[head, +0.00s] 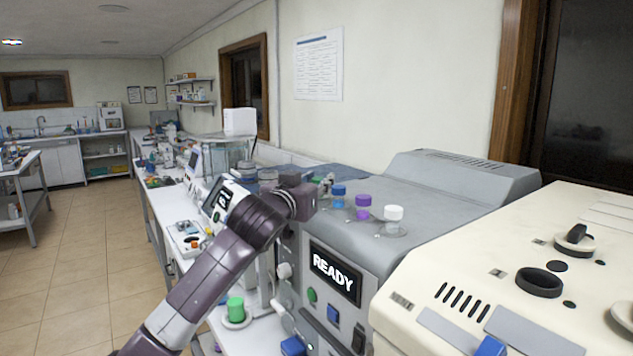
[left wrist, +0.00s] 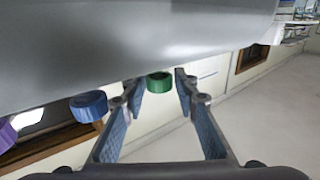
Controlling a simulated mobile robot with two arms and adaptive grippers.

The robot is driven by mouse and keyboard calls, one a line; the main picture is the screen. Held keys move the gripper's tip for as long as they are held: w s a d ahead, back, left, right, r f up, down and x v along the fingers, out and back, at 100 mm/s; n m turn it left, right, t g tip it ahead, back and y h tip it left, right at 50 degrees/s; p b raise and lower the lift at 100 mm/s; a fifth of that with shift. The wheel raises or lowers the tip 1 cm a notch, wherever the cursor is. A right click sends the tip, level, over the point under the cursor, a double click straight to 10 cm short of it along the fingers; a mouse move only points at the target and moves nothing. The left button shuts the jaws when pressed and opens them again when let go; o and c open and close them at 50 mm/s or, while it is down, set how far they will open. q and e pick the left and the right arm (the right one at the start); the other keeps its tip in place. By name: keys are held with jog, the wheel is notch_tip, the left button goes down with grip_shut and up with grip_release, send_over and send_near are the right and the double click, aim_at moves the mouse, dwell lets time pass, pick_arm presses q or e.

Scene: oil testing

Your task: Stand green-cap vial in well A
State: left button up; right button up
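The green-cap vial's cap (left wrist: 160,82) shows in the left wrist view between the tips of my left gripper (left wrist: 158,84), with gaps on both sides. The fingers are apart, and the vial's body is hidden. In the head view my left gripper (head: 326,186) is at the left end of the row of vials on the grey machine (head: 440,203), and a trace of green shows there. The blue-cap vial (head: 338,196) stands just right of it; its cap also shows in the left wrist view (left wrist: 88,106). I cannot identify well A. My right gripper is not in view.
A purple-cap vial (head: 363,207) and a white-cap vial (head: 394,219) stand further along the row. A cream machine (head: 530,280) is at the right. A green cylinder (head: 236,309) on a white base stands on the bench below my left arm. A READY display (head: 334,272) faces front.

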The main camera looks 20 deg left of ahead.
pick_arm(q)
jog(key=shift+r, duration=0.15)
jog(key=shift+s, duration=0.35)
jog(key=s+b, duration=0.3)
jog(key=s, duration=0.8)
jog(key=shift+s+a, duration=0.2)
jog(key=shift+a, duration=0.2)
